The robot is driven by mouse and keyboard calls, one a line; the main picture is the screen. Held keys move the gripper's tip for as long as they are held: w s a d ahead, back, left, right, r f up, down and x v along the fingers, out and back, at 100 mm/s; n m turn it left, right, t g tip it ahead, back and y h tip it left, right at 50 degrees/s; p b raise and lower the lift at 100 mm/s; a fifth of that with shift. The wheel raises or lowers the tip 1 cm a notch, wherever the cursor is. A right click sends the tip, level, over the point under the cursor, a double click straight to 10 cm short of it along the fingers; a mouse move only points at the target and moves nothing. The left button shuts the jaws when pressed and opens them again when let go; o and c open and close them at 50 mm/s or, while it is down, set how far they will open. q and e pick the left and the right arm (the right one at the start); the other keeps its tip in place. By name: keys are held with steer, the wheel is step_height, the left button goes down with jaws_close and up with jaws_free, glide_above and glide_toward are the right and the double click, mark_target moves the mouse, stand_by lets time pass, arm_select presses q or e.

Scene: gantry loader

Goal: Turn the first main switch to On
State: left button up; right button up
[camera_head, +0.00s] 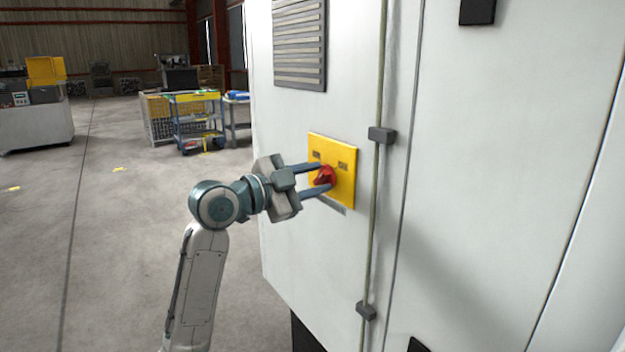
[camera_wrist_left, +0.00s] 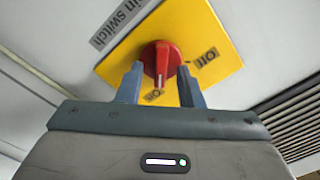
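The main switch is a red rotary knob (camera_head: 325,176) on a yellow plate (camera_head: 345,186) on the front of a white cabinet. In the left wrist view the red knob (camera_wrist_left: 162,58) has a white pointer line toward the plate's lower label. One label looks like "Off" (camera_wrist_left: 207,57); the lower one (camera_wrist_left: 153,95) is hard to read. My left gripper (camera_head: 324,177) is open, one finger on each side of the knob. In the left wrist view the fingers (camera_wrist_left: 160,76) stand apart from the knob's handle. Finger contact is unclear. My right gripper is out of view.
The white cabinet (camera_head: 490,180) fills the right side, with a vertical rod (camera_head: 373,230) and a vent grille (camera_head: 299,45). A "switch" label (camera_wrist_left: 122,22) sits beside the plate. A blue cart (camera_head: 199,125) stands behind; open floor (camera_head: 110,230) lies left.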

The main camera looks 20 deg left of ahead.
arm_select(q)
steer(key=shift+s+a, duration=0.1)
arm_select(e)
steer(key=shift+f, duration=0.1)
